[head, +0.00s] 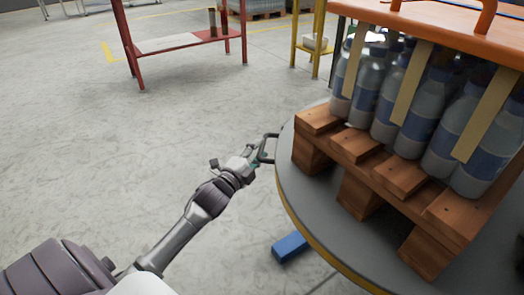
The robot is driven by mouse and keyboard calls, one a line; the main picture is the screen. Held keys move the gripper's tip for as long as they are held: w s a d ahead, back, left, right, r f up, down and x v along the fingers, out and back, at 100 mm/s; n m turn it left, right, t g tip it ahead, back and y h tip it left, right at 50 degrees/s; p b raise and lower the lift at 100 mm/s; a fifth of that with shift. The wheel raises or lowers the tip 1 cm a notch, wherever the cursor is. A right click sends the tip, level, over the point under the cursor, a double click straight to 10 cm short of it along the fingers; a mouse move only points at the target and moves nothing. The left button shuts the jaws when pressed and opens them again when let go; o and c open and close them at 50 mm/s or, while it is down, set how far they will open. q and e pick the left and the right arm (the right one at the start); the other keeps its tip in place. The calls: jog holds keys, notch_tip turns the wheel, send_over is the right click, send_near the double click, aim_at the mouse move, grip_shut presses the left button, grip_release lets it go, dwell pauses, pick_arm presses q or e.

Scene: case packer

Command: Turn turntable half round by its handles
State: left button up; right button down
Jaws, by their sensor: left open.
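The round grey turntable (296,187) with a yellowish rim fills the right side of the head view. A wooden pallet (358,149) stands on it, loaded with several bottles (393,92). A dark loop-shaped handle (270,136) shows at the turntable's left edge. My left gripper (256,156) is open at this handle, close against the rim. I cannot tell whether its fingers are around the handle or just beside it. Other handles are not visible, and much of the turntable is hidden by the load or out of frame. My right gripper is not in view.
An orange tray-like top (440,28) lies over the bottles. A blue foot (290,247) sticks out below the turntable. A red-framed table (185,42) and a yellow-framed stand (312,48) are at the back. The grey floor on the left is clear.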

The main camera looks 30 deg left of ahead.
pick_arm(q)
jog(key=shift+w, duration=1.1)
jog(key=shift+r, duration=0.1)
grip_shut()
